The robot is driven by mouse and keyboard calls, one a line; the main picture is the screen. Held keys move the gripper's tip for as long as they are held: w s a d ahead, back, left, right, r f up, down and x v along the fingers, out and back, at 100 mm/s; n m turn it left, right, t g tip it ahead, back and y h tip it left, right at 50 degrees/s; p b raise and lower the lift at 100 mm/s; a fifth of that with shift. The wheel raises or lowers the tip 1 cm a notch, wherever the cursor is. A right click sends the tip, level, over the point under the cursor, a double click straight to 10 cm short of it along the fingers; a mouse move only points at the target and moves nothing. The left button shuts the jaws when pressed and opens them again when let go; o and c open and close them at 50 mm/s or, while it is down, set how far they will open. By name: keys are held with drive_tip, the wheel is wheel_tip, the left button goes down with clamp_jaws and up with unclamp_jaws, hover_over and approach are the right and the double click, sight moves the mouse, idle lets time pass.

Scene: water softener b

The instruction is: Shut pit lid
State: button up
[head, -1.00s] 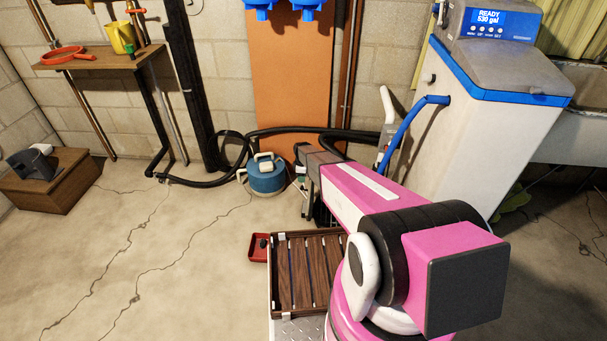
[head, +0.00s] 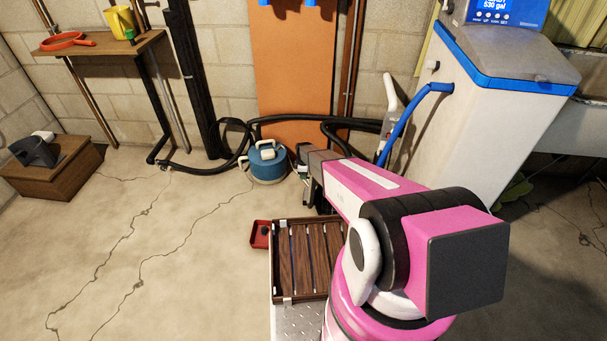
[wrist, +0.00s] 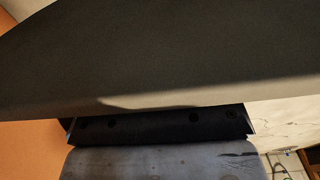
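I cannot pick out the pit or its lid with certainty in the head view. A dark upright shape (head: 320,199) shows beside my forearm, mostly hidden by it. In the wrist view a large flat dark grey panel (wrist: 160,55) fills the upper part, very close to the camera; it may be the lid. Below it are a black strip with small holes (wrist: 160,125) and a blue-grey surface (wrist: 165,160). My gripper (head: 309,178) points down at the far end of my pink arm, near the orange board. Its fingers are not clear enough to tell whether they are open.
A blue canister (head: 267,165) stands left of my gripper, with black hose (head: 215,181) along the wall. The water softener (head: 480,120) with its blue pipe (head: 400,125) stands at right. A slatted wooden crate (head: 307,252) lies nearer. Cracked floor at left is open.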

drive_tip(key=shift+r, duration=0.15)
drive_tip(key=shift+s+d+r, duration=0.15)
drive_tip(key=shift+d+r, duration=0.05)
drive_tip(key=shift+d, duration=0.45)
drive_tip(key=shift+s+d+r, duration=0.1)
drive_tip(key=shift+d+r, duration=0.1)
drive_tip(key=shift+d, duration=0.45)
drive_tip(key=shift+s+d+r, duration=0.15)
drive_tip(key=shift+d+r, duration=0.05)
drive_tip(key=shift+d, duration=0.55)
drive_tip(key=shift+d, duration=0.2)
drive_tip(key=shift+s+d+r, duration=0.1)
drive_tip(key=shift+s+d, duration=0.1)
drive_tip(key=shift+d, duration=0.7)
drive_tip(key=shift+s+d, duration=0.2)
drive_tip(key=shift+d, duration=0.65)
drive_tip(key=shift+d, duration=0.15)
drive_tip(key=shift+s+d+f, duration=0.15)
drive_tip(key=shift+d, duration=0.45)
drive_tip(key=shift+s+d+f, duration=0.1)
drive_tip(key=shift+d+f, duration=0.1)
drive_tip(key=shift+d, duration=0.45)
drive_tip(key=shift+s+d+f, duration=0.15)
drive_tip(key=shift+d, duration=0.45)
